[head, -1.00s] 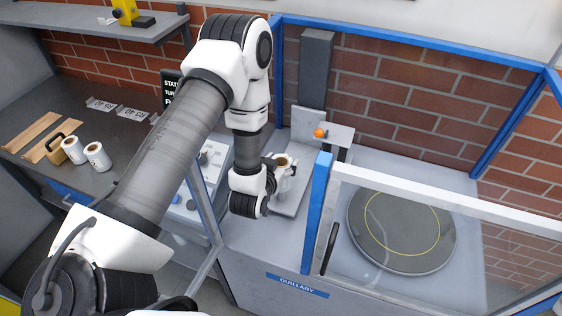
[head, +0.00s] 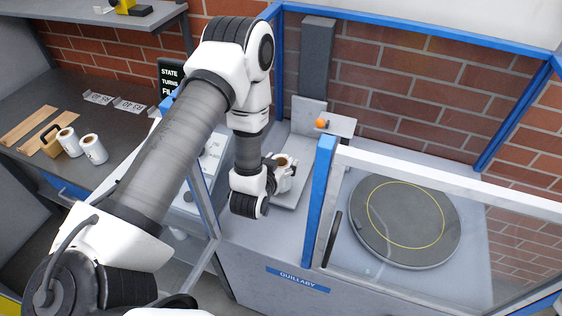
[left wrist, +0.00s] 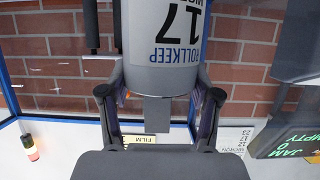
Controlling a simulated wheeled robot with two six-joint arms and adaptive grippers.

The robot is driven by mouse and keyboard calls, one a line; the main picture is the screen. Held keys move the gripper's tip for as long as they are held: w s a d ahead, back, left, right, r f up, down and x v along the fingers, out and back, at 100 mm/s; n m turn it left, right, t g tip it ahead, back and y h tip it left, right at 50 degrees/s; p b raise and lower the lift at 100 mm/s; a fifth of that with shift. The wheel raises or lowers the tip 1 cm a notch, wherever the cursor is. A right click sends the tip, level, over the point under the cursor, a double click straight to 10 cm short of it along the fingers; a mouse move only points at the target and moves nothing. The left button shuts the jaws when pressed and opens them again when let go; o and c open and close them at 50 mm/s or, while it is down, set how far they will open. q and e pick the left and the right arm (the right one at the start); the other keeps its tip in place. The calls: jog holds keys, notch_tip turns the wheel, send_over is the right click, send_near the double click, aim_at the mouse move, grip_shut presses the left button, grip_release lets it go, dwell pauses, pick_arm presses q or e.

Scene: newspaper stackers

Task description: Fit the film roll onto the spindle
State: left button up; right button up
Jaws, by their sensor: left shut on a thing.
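My left gripper (head: 281,176) is shut on a white film roll (head: 285,162) with a brown core, held upright at the machine's left bay. In the left wrist view the roll (left wrist: 165,45) fills the top centre, its "17" and "ROLLKEEP" print upside down, with gripper fingers (left wrist: 160,95) on both sides. In the head view the roll is over a pale plate (head: 290,190), beside a small bracket with an orange knob (head: 321,123). I cannot make out the spindle; the roll and my arm may hide it. Whether the roll touches the plate is unclear. My right gripper is not in view.
A blue post (head: 319,200) and a clear guard panel stand close right of the gripper. Behind the panel is a round dark turntable (head: 405,250). A grey column (head: 316,65) rises behind. Two more rolls (head: 93,149) stand on the left counter.

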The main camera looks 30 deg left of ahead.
pick_arm(q)
jog(key=shift+s+f+b, duration=0.15)
jog(key=shift+f+b, duration=0.3)
jog(key=shift+f, duration=0.05)
jog(key=shift+s+f+b, duration=0.15)
jog(key=shift+f+b, duration=0.25)
jog(key=shift+f, duration=0.1)
jog(key=shift+s+f, duration=0.1)
jog(key=shift+f, duration=0.2)
jog(key=o, duration=1.4)
jog(key=v, duration=0.9)
jog(key=shift+b, duration=0.3)
